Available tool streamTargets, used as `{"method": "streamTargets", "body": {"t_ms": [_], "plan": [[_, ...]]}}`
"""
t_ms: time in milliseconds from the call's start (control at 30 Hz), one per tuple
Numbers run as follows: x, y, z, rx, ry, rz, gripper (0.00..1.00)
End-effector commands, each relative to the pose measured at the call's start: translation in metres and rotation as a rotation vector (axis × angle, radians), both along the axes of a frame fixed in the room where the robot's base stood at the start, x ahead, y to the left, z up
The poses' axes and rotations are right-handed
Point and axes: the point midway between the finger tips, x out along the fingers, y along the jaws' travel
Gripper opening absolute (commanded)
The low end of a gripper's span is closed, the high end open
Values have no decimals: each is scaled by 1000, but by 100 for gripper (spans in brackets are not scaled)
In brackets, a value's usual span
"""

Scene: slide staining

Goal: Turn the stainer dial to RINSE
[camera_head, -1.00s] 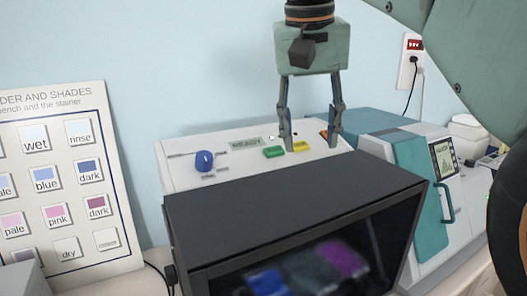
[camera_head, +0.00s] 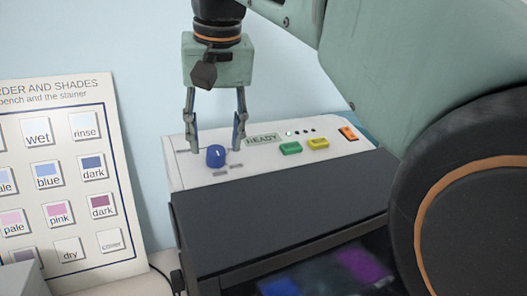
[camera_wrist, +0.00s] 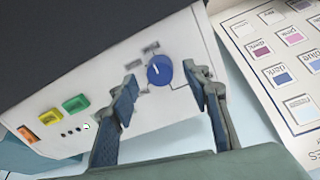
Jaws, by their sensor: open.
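The stainer (camera_head: 290,200) has a white top panel with a dark front cover. Its blue dial (camera_head: 215,156) sits at the left of the panel, with small labels around it too small to read. In the wrist view the blue dial (camera_wrist: 160,70) shows a white pointer line. My gripper (camera_head: 216,148) is open, with its two fingers to the left and right of the dial. In the wrist view the fingertips (camera_wrist: 162,88) are apart on both sides of the dial, and I see no clear contact.
A green button (camera_head: 291,148), a yellow button (camera_head: 318,142) and an orange switch (camera_head: 348,133) sit on the panel right of the dial. A shade chart (camera_head: 125,215) stands at the left. The wall is behind the stainer.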

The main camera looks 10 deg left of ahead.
Motion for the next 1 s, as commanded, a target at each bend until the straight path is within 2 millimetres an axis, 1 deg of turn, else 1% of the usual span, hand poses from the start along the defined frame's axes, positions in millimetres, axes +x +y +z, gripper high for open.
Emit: {"method": "streamTargets", "body": {"t_ms": [33, 200, 533, 900, 1000], "plan": [[2, 1, -8, 0, 1, 0, 44], [8, 4, -21, 0, 0, 0, 44], [9, 4, -23, 0, -1, 0, 44], [9, 4, -23, 0, -1, 0, 3], [9, 4, -23, 0, -1, 1, 2]]}}
